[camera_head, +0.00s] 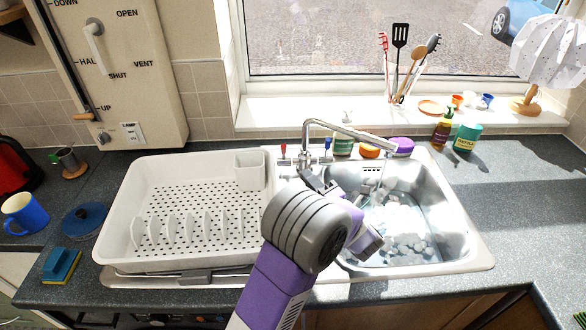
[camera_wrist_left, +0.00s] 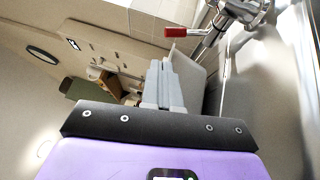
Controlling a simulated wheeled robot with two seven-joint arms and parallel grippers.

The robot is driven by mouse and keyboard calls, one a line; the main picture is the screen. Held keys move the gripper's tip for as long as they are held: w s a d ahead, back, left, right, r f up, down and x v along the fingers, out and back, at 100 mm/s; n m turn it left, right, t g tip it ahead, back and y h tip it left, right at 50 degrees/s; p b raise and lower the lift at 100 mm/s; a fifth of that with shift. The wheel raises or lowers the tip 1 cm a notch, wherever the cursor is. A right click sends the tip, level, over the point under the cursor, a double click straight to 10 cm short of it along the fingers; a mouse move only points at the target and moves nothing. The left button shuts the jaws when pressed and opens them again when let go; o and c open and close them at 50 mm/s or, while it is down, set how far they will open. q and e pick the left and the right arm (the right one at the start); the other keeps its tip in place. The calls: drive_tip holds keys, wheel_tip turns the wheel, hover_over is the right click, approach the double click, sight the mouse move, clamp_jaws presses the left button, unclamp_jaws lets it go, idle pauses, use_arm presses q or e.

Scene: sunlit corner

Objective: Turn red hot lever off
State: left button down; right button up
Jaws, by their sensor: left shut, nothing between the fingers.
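The red hot lever (camera_head: 283,152) stands at the left of the chrome tap's base (camera_head: 305,150), behind the sink. In the left wrist view the red lever (camera_wrist_left: 176,32) juts left from the chrome fitting, beyond my fingertips. The blue lever (camera_head: 328,145) stands on the tap's other side. My left gripper (camera_head: 309,180) is over the sink's back left edge, in front of the tap and apart from the red lever. Its fingers (camera_wrist_left: 165,85) are shut and empty. My arm hides part of the sink. I cannot tell whether water runs. My right gripper is not in view.
A white dish rack (camera_head: 150,205) stands left of the sink (camera_head: 455,225). The tap spout (camera_head: 350,132) arches right over the basin. Several bottles and a purple item (camera_head: 402,147) stand behind the sink. The counter at right (camera_head: 530,190) is mostly clear.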

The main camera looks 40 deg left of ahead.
sight(284, 153)
use_arm(q)
drive_tip(key=shift+w+f+n+g+b, duration=0.1)
drive_tip(key=shift+f+n+g+b, duration=0.2)
drive_tip(key=shift+f+b, duration=0.2)
drive_tip(key=x, duration=1)
drive_tip(key=shift+b, duration=0.35)
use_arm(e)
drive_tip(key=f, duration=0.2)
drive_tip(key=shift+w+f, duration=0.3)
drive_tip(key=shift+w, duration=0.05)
use_arm(q)
drive_tip(key=shift+r, duration=0.1)
